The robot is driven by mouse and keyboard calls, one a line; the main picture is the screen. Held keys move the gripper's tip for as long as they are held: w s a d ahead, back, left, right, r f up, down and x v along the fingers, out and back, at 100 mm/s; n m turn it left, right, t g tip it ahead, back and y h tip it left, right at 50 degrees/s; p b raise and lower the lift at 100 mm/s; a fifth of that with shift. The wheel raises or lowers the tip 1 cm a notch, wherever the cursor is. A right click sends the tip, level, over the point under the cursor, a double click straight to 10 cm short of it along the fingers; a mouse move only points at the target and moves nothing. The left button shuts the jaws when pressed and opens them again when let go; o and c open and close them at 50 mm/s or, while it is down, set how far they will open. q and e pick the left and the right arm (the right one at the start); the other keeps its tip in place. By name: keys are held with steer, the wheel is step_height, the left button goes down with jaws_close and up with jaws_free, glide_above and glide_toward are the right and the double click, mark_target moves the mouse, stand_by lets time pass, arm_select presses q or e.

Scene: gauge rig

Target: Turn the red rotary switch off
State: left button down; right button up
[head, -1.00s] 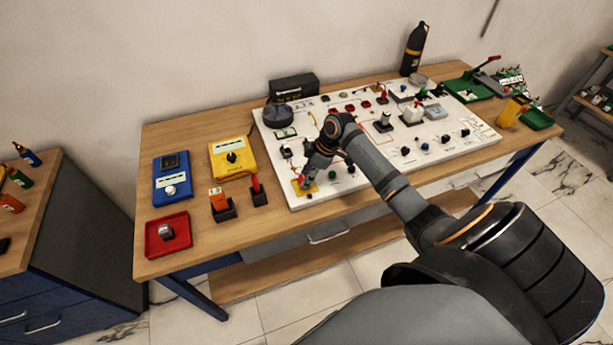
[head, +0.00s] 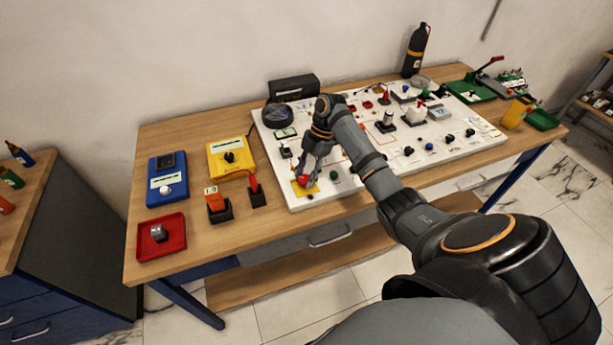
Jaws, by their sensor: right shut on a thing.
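The red rotary switch (head: 303,181) sits on a yellow plate (head: 299,190) at the front left corner of the white panel (head: 355,184). My right gripper (head: 305,176) comes down over the switch and is shut on it. The fingers hide part of the knob, so I cannot tell its exact angle. My left gripper is not in view.
Left of the panel stand an orange device (head: 215,200), a red-handled tool in a black holder (head: 255,190), a yellow meter (head: 230,157), a blue meter (head: 167,178) and a red tray (head: 161,238). Several knobs and a green button (head: 334,175) lie close right of the gripper.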

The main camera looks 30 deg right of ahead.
steer(key=shift+n, duration=0.3)
steer(key=o, duration=1.2)
steer(key=shift+c, duration=0.2)
steer(key=v, duration=0.6)
steer(key=d, duration=0.3)
steer(key=w+d, duration=0.1)
steer(key=d, duration=0.3)
steer(key=w+d+f, duration=0.1)
steer(key=d, duration=0.3)
steer(key=shift+w+d, duration=0.1)
steer(key=shift+d, duration=0.1)
